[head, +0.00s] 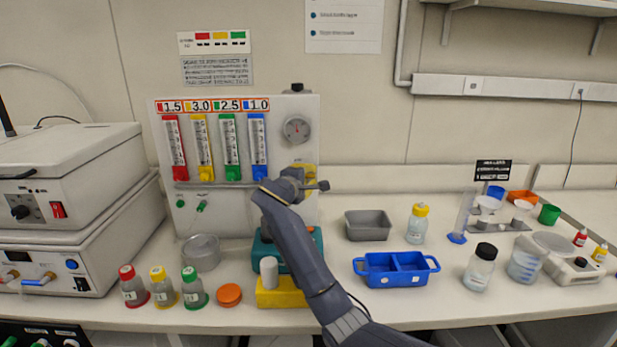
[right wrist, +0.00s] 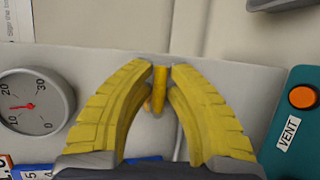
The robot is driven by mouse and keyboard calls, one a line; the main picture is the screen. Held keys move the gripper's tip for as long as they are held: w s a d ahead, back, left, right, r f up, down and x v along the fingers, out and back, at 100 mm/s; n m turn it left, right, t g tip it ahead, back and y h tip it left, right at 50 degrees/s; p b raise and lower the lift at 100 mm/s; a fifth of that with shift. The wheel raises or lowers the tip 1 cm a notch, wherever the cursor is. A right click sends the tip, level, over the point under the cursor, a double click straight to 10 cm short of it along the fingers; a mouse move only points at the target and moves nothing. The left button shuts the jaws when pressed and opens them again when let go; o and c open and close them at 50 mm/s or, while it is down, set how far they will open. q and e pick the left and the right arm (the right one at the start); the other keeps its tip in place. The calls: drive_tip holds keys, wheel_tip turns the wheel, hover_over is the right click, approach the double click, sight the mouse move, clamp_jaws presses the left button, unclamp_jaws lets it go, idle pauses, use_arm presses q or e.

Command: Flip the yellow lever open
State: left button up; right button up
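The yellow lever (right wrist: 159,90) is a short narrow bar on the pale panel (right wrist: 235,75), upright in the right wrist view. My right gripper (right wrist: 162,68) has its two yellow fingertips drawn in close on either side of the lever. It looks shut on it, though a thin gap seems to show by the right-hand tip. In the head view my right gripper (head: 303,175) is at the panel's right side, below the round gauge (head: 297,129). The lever cannot be made out there, behind the gripper and wrist. My left gripper is in neither view.
Red, yellow, green and blue flow tubes (head: 230,142) stand left of my gripper. In the wrist view a teal box (right wrist: 302,75) with an orange button labelled VENT is to the right. Bottles, a blue tray (head: 395,282) and a grey tray (head: 368,234) stand on the bench.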

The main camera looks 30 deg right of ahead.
clamp_jaws()
drive_tip(key=shift+f, duration=0.1)
drive_tip(key=m+y, duration=0.1)
drive_tip(key=f+m+y, duration=0.1)
drive_tip(key=m, duration=0.1)
drive_tip(key=shift+a, duration=0.15)
drive_tip(key=shift+w+a+f+m+t+y, duration=0.35)
drive_tip(key=shift+m+t+y, duration=0.2)
drive_tip(key=shift+m+y, duration=0.75)
drive_tip(key=shift+w+a+f+m+t+y, duration=0.25)
drive_tip(key=shift+a+m+t+y, duration=0.45)
drive_tip(key=shift+m, duration=1)
drive_tip(key=shift+w+a+f+m+t+y, duration=0.25)
drive_tip(key=shift+f+m+t+y, duration=0.15)
drive_tip(key=shift+m+y, duration=0.95)
drive_tip(key=shift+m, duration=0.25)
